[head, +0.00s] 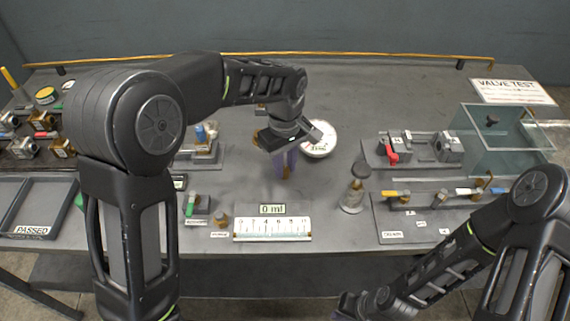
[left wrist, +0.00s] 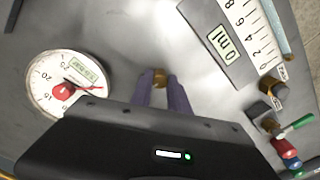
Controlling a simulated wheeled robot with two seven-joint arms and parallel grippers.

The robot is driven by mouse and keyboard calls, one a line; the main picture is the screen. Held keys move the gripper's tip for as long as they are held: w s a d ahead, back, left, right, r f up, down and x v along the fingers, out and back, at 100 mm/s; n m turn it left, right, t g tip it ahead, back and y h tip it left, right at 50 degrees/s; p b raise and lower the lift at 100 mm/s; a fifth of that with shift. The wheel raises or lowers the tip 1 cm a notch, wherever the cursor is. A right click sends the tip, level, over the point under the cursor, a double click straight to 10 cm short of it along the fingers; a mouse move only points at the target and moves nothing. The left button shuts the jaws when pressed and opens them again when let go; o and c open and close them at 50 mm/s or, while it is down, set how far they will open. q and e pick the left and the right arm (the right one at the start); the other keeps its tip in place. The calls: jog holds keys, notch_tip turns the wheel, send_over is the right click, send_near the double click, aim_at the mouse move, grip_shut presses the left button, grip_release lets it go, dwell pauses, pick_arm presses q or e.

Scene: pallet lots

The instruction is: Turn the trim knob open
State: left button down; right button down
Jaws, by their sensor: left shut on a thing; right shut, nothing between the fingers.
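A brass knob (head: 220,218) with a small label stands on the bench left of the scale; it also shows in the left wrist view (left wrist: 273,91). I take it for the trim knob, but its label is too small to read. My left gripper (head: 285,174) is over the middle of the bench, to the right of and behind that knob. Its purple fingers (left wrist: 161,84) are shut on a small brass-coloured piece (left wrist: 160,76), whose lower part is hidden. My right gripper (head: 350,304) is low at the front, shut and empty, partly cut by the frame.
The white scale (head: 272,228) has a display reading 0 ml (head: 272,209). A round gauge (head: 318,140) lies behind my left gripper. A green-handled valve (head: 191,205) stands beside the brass knob. A glass tank (head: 505,140) and valve boards fill the right side.

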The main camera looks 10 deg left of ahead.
aim_at(285, 169)
pick_arm(q)
jog(key=c, duration=1.3)
grip_release()
jog(key=shift+o, duration=0.2)
notch_tip(285, 169, up, 8)
jog(key=shift+f, duration=0.1)
